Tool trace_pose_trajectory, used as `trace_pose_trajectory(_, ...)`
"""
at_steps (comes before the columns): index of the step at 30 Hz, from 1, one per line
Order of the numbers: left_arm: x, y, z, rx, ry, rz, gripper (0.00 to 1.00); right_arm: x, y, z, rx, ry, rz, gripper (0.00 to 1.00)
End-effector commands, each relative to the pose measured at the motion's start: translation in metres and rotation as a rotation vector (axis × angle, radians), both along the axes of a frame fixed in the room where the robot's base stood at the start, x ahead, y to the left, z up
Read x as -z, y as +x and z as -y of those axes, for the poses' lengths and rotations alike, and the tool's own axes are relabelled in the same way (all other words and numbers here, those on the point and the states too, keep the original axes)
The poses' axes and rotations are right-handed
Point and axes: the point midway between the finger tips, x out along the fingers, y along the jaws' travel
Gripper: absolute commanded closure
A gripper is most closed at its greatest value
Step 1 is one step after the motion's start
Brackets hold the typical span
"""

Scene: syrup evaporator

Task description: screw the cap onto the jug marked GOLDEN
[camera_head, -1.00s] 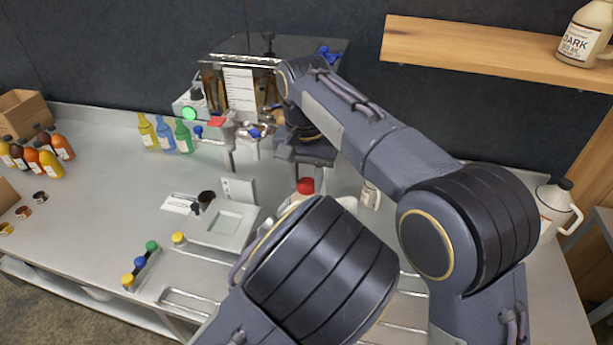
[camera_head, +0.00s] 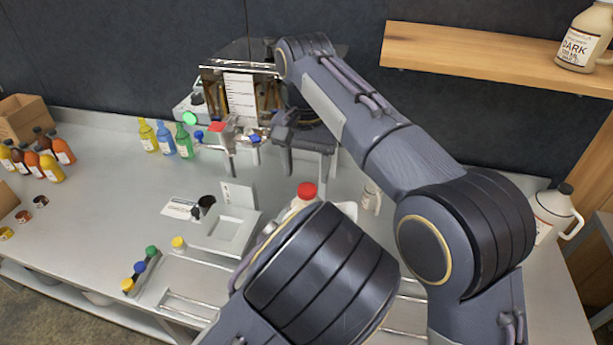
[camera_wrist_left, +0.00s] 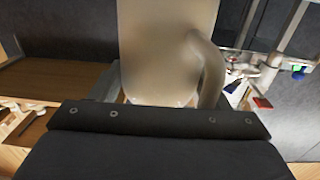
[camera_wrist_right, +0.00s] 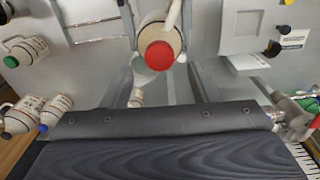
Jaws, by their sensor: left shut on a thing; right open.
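A cream jug (camera_head: 296,207) with a red cap (camera_head: 306,189) on its top stands in the middle of the bench, partly hidden by my left arm. Whether the cap is tight cannot be told, and no GOLDEN marking is readable. The left wrist view shows a cream jug body (camera_wrist_left: 165,50) with its handle up close, and my left gripper (camera_wrist_left: 160,95) is shut on it. My right gripper (camera_head: 307,168) is open and empty, fingers pointing down, above the red cap. The right wrist view shows the cap (camera_wrist_right: 158,56) from above, between the fingers.
The evaporator with a tap (camera_head: 222,130) stands at the back. A scale (camera_head: 222,232) and a loose yellow cap (camera_head: 178,243) are left of the jug. Coloured caps (camera_head: 139,267) lie at the front left. A wooden shelf (camera_head: 480,60) is at upper right.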

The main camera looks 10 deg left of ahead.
Motion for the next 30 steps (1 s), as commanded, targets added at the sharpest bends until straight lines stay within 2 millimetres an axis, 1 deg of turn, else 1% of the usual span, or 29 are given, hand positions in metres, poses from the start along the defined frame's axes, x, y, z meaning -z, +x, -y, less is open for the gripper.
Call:
trace_pose_trajectory(3,-0.001,0.000,0.000,0.000,-0.002,0.005,0.94,-0.004,0.000,0.000,0.000,0.000,0.000,0.45)
trace_pose_trajectory(8,-0.001,0.000,0.000,0.000,-0.002,0.005,0.94,-0.003,0.000,0.000,0.000,-0.001,0.000,0.45)
trace_pose_trajectory(10,-0.001,0.000,0.000,0.000,-0.002,0.005,0.94,-0.003,0.000,0.000,-0.002,-0.001,-0.001,0.47)
trace_pose_trajectory(14,-0.001,0.000,0.000,0.000,-0.002,0.005,0.94,-0.005,0.000,0.000,-0.069,-0.002,-0.001,0.47)
trace_pose_trajectory(17,-0.002,0.000,0.000,0.000,-0.002,0.005,0.94,-0.009,0.000,-0.001,-0.220,-0.004,-0.004,0.47)
trace_pose_trajectory(24,-0.001,0.000,0.000,0.000,-0.002,0.005,0.94,-0.025,0.000,-0.002,-0.758,-0.008,-0.011,0.47)
trace_pose_trajectory(27,-0.001,0.000,0.000,0.000,-0.002,0.005,0.94,-0.030,0.000,-0.002,-0.950,-0.009,-0.014,0.47)
trace_pose_trajectory(30,-0.001,0.000,0.000,0.000,-0.002,0.005,0.94,-0.034,0.000,-0.001,-1.093,-0.009,-0.015,0.47)
